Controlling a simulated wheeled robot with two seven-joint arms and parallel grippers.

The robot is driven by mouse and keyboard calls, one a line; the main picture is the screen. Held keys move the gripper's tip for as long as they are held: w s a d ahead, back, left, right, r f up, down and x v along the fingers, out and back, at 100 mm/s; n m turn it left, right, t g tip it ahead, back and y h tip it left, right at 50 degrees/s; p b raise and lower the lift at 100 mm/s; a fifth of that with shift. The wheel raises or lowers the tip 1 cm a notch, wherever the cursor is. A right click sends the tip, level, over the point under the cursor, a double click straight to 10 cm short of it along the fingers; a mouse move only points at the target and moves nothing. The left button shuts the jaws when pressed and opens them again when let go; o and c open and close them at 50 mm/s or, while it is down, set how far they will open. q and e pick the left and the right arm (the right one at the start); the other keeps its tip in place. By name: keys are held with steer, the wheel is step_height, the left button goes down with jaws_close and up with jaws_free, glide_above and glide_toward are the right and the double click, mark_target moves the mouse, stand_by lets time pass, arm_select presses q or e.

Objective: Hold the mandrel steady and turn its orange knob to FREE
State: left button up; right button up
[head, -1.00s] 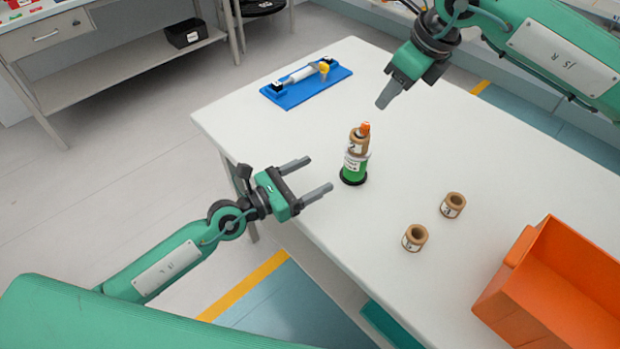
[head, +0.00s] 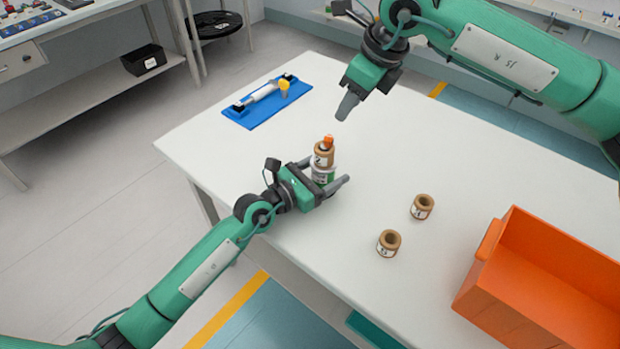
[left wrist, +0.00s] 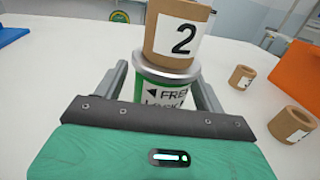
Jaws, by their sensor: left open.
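The mandrel (head: 323,174) stands upright on the white table, with a brown core marked 2 (head: 323,155) around its upper part and the orange knob (head: 327,142) on top. In the left wrist view its green base (left wrist: 150,89) carries a white label reading FREE and LOCK, partly hidden by my gripper. My left gripper (head: 328,173) is open, with its fingers on either side of the mandrel's base; I cannot tell whether they touch it. The knob is out of the left wrist view. My right gripper (head: 347,105) is above and behind the mandrel, pointing down; its finger opening is not clear.
Two brown cores, one nearer (head: 388,243) and one farther (head: 422,207), stand right of the mandrel. An orange bin (head: 470,287) is at the table's right. A blue board (head: 247,119) with a grey roller lies at the back left.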

arm_select(q)
steer(key=shift+w+d, duration=0.35)
steer(key=shift+d, duration=0.05)
